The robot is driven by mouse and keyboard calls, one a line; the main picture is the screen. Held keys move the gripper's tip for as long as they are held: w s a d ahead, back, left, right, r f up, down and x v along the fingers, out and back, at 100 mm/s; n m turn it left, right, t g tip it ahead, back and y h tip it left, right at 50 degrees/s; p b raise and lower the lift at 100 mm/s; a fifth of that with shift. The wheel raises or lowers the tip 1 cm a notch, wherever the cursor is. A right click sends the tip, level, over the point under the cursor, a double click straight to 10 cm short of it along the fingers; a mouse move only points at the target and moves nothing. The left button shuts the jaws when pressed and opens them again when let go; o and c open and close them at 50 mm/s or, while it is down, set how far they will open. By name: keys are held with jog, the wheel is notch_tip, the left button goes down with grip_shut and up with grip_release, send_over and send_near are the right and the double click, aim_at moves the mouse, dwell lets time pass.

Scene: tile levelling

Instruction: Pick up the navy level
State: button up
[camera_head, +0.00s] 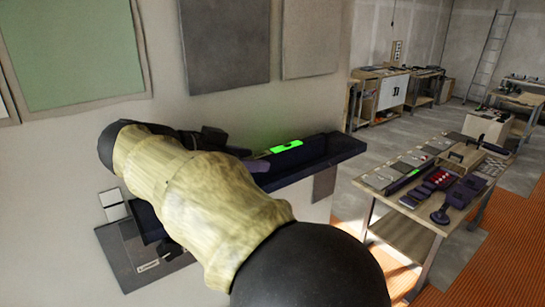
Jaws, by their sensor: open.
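The navy level (287,148) appears as a dark bar with a bright green strip, lying on a dark navy ledge (343,146) at the wall. Its left part is hidden behind my arm. My gripper (222,143) is a dark shape just left of the level, mostly hidden behind my tan-sleeved arm. It is open and looks apart from the level. The exact gap between them cannot be told.
Wall panels hang above the ledge, a green one (75,50) and grey ones (222,45). A dark board (135,255) is low on the left. A workbench (446,222) with several tools stands right, on an orange floor. Open floor lies behind it.

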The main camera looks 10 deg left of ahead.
dwell(0.4)
grip_shut()
jog(key=shift+s, duration=0.1)
jog(key=shift+r+b, duration=0.15)
jog(key=shift+b, duration=0.4)
notch_tip(320, 180, up, 11)
jog(key=s+d+b, duration=1)
jog(key=s+d, duration=0.1)
jog(key=d, duration=0.2)
jog(key=shift+s+d+b, duration=0.2)
jog(key=shift+b, duration=0.15)
